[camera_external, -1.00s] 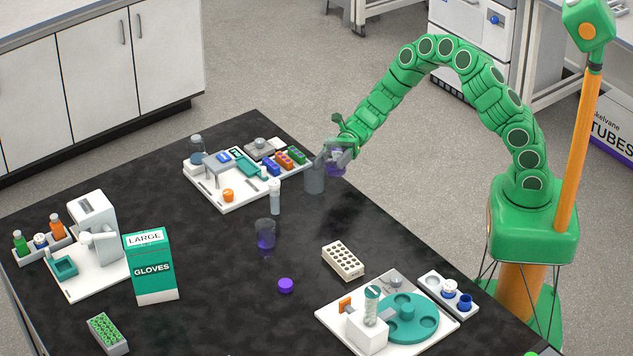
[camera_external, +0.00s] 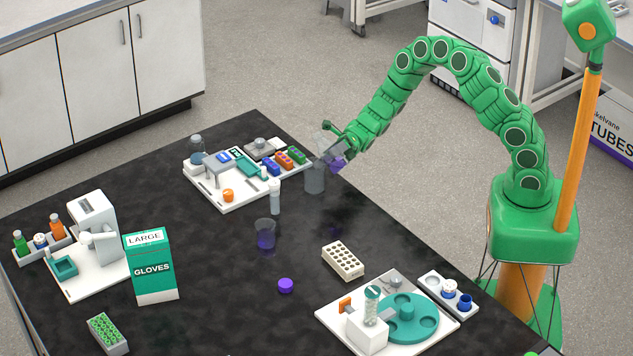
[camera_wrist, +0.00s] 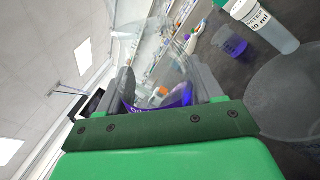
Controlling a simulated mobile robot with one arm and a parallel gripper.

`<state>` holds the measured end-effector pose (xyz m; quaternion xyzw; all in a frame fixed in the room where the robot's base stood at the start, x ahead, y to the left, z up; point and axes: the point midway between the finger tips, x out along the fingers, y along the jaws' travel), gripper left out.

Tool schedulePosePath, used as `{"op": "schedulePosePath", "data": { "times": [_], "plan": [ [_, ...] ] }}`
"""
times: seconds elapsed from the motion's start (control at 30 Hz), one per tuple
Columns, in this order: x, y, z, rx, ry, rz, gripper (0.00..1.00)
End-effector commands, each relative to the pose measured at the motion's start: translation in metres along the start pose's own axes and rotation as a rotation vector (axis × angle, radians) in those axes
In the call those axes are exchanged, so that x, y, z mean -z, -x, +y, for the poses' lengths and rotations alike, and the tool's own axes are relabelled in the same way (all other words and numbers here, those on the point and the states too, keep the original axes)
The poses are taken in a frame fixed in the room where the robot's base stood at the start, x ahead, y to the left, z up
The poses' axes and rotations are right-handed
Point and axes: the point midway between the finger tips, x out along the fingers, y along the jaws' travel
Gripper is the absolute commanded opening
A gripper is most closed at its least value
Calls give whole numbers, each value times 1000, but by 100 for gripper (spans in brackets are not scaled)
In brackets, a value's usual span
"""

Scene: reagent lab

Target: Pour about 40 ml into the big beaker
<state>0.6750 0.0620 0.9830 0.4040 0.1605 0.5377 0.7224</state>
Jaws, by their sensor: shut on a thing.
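My gripper (camera_external: 333,153) is shut on a clear vessel with purple liquid (camera_external: 337,164). The vessel is tilted, beside and slightly above the big beaker (camera_external: 314,180). In the wrist view, the held vessel (camera_wrist: 160,104) lies between the fingers, with purple liquid and a printed mark near its lower part. The big beaker is clear grey and stands upright on the black bench; it also shows at the right of the wrist view (camera_wrist: 285,105). I see no purple in it. Whether liquid is flowing cannot be told.
A smaller beaker with purple liquid (camera_external: 265,236) and a white-capped bottle (camera_external: 275,198) stand nearby. A purple cap (camera_external: 285,286) and a white tube rack (camera_external: 343,261) lie nearer the front. A white tray (camera_external: 232,204) with several items is left of the big beaker.

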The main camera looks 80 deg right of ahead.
Motion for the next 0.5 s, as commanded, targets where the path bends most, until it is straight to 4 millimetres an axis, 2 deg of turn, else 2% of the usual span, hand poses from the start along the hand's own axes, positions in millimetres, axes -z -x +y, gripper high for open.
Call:
{"op": "schedulePosePath", "data": {
  "times": [0.5],
  "plan": [
    [10,0,-1,-1,-326,-88,29]
  ]
}}
